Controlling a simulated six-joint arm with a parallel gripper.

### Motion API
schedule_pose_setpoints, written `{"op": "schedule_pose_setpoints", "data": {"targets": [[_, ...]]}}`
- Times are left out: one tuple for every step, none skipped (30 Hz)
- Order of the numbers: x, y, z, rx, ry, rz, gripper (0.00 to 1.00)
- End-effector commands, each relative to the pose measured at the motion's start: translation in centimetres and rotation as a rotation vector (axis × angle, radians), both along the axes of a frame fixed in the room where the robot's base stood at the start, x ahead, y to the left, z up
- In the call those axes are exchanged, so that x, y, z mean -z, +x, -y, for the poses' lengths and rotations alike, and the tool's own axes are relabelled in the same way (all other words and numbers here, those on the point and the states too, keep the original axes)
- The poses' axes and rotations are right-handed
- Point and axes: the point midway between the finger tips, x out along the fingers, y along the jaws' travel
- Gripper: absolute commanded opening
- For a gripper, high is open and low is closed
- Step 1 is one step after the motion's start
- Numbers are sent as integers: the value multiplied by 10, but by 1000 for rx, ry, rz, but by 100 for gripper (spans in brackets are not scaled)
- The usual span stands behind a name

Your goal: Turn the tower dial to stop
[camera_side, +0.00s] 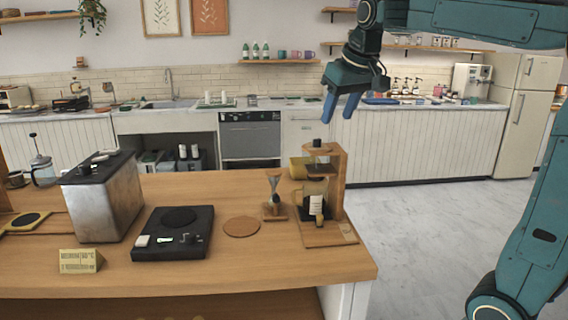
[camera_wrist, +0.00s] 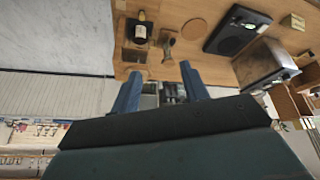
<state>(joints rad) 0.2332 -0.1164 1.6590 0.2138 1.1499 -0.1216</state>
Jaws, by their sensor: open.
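A wooden coffee tower (camera_side: 338,180) stands at the right end of the wooden counter. A small black knob (camera_side: 318,143), which looks like the dial, sits on its top arm; its setting is too small to read. A yellowish dripper (camera_side: 300,168) and a labelled carafe (camera_side: 314,198) are at the tower. My gripper (camera_side: 338,107) is open and empty, above and apart from the tower, with its blue fingers pointing down. In the wrist view, the open fingers (camera_wrist: 158,75) show below the carafe (camera_wrist: 140,32); I cannot make out the dial there.
Left of the tower are a small stand (camera_side: 274,207), a round cork mat (camera_side: 241,226), a black scale (camera_side: 174,240), a metal box (camera_side: 103,205) and a small sign (camera_side: 80,261). Free air surrounds my gripper; the floor (camera_side: 440,240) right of the counter is clear.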

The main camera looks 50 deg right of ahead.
Motion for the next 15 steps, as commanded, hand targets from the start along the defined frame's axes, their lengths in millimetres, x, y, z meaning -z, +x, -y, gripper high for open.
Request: {"op": "schedule_pose_setpoints", "data": {"targets": [[2,-6,-4,-7,-5,0,45],[3,-10,-6,-9,-7,0,45],[4,-14,-9,-12,-11,1,45],[5,-17,-11,-14,-13,1,45],[6,-20,-12,-17,-16,2,45],[8,-24,-14,-18,-19,1,45],[9,-27,-15,-20,-21,1,45],[10,-29,-16,-22,-23,1,45],[11,-32,-18,-24,-26,0,45],[12,-34,-18,-25,-28,0,45],[13,-36,-19,-26,-29,0,45],[14,-38,-20,-27,-31,0,45],[14,-40,-20,-28,-33,0,45],[14,-41,-21,-29,-33,1,45],[15,-42,-21,-30,-35,1,45]]}}
